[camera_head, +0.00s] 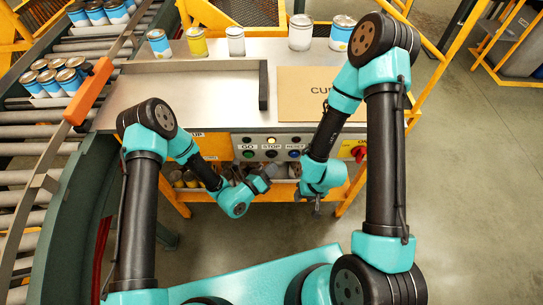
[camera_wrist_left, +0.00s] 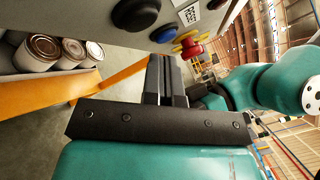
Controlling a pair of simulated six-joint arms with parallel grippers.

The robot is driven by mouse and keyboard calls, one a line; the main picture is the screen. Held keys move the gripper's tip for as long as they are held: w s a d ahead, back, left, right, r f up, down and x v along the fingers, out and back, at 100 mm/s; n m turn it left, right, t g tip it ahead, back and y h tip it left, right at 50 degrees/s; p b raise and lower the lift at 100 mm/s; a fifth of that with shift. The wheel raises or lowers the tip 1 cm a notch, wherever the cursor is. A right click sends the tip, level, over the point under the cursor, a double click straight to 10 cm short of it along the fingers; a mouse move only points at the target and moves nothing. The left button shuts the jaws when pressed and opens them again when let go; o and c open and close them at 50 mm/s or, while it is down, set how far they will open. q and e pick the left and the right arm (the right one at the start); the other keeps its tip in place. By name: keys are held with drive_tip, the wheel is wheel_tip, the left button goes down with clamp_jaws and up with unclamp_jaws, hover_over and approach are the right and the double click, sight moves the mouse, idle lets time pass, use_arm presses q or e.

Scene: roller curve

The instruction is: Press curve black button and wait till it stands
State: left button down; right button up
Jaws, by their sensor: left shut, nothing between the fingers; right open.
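The control panel (camera_head: 240,141) on the front of the workbench carries labels GO, STOP and RESET with a row of small round parts above and below them. The upper middle one is lit pale yellow. My right gripper (camera_head: 317,208) is open and empty, lower and to the right.
A red knob (camera_wrist_left: 191,49) on yellow sits beyond the blue button. A roller conveyor (camera_head: 22,165) with several cans curves along the left. Cans stand at the bench's back. A cardboard piece (camera_head: 300,100) lies on the bench. More cans (camera_wrist_left: 38,50) sit on a shelf below.

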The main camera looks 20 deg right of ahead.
use_arm(q)
drive_tip(key=shift+s+a, duration=0.25)
drive_tip(key=shift+s, duration=0.75)
drive_tip(key=shift+s+a, duration=0.25)
drive_tip(key=shift+s, duration=0.7)
drive_tip(key=s+a+m+g, duration=0.7)
drive_tip(key=s+m+g, duration=0.4)
drive_tip(key=s+g, duration=0.1)
drive_tip(key=s+a+f+m+g+y, duration=0.35)
drive_tip(key=s+a+m+y, duration=0.35)
drive_tip(key=a, duration=0.4)
drive_tip(key=w+a+f+m+t+y, duration=0.1)
drive_tip(key=a+m+y, duration=0.1)
drive_tip(key=a+m, duration=0.25)
drive_tip(key=w+a+f+m+y, duration=0.1)
drive_tip(key=w+a+m+y, duration=0.15)
drive_tip(key=a, duration=0.35)
drive_tip(key=w+a+m+t, duration=0.6)
drive_tip(key=w+m, duration=0.1)
drive_tip(key=w, duration=0.1)
drive_tip(key=shift+w+y, duration=0.2)
drive_tip(key=shift+y, duration=0.25)
drive_tip(key=c, duration=1.8)
unclamp_jaws()
drive_tip(key=shift+r, duration=0.1)
